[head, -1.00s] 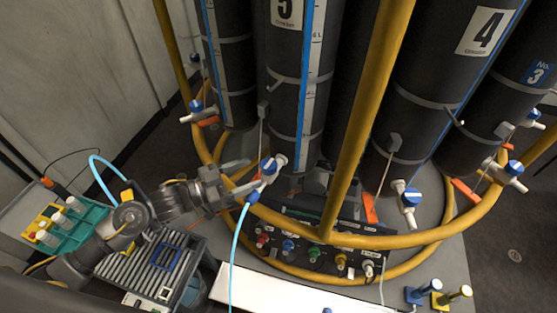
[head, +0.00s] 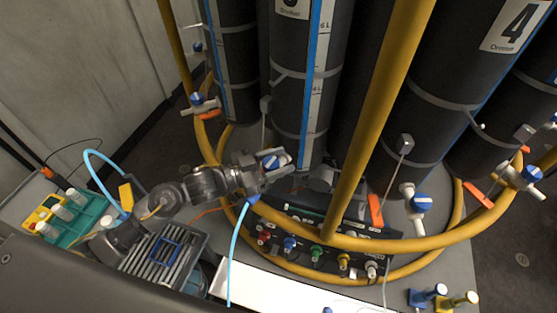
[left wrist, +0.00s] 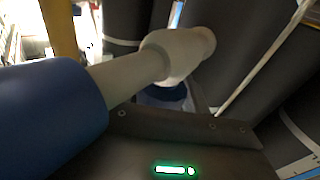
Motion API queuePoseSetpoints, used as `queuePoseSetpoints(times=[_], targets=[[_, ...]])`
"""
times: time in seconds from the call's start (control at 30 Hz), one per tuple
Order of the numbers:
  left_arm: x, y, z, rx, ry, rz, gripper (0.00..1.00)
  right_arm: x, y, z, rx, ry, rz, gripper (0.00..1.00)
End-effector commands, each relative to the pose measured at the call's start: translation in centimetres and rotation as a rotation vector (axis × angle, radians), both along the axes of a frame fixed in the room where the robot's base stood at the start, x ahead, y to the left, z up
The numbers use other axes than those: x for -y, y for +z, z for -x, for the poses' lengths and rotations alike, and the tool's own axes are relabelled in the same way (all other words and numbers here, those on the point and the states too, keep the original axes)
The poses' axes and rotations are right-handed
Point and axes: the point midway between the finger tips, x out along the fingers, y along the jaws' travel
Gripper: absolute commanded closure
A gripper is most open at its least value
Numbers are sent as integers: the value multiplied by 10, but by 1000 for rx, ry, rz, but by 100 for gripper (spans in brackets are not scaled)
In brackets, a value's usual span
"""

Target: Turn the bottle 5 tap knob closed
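Bottle 5 (head: 291,100) is the dark cylinder at upper centre with a blue-edged scale strip; its number label is cut off at the top. Its tap has a blue knob (head: 271,161) and a white body (head: 285,160), with a light-blue hose hanging below. My left gripper (head: 262,172) is at this tap, its fingers right by the knob. In the left wrist view, the white tap body (left wrist: 178,55) crosses the middle and the blue knob (left wrist: 163,97) is partly hidden behind my gripper's dark edge. The finger gap is hidden. My right gripper is not in view.
A yellow rail (head: 350,241) curves in front of the bottles, and a yellow post (head: 375,120) rises right of bottle 5. Bottle 4 (head: 440,110) has its own blue-knobbed tap (head: 421,201). A teal tray (head: 72,227) with white-capped vials stands at lower left.

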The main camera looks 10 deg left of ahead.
Motion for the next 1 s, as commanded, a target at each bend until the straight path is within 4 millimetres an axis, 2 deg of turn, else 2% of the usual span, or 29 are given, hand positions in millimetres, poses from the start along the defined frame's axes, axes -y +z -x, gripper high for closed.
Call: queuePoseSetpoints(times=[0.03,0.2,0.23,0.57,0.77,1.0], targets=[[0,0,0,0,0,0,60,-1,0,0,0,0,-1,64],[0,0,0,0,0,0,82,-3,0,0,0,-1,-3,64],[0,0,0,0,0,0,84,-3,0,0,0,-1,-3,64],[0,0,0,2,-57,-3,84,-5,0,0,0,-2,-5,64],[1,-1,1,1,-185,-4,84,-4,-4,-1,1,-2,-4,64],[2,-3,4,3,-406,-4,84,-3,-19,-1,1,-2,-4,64]])
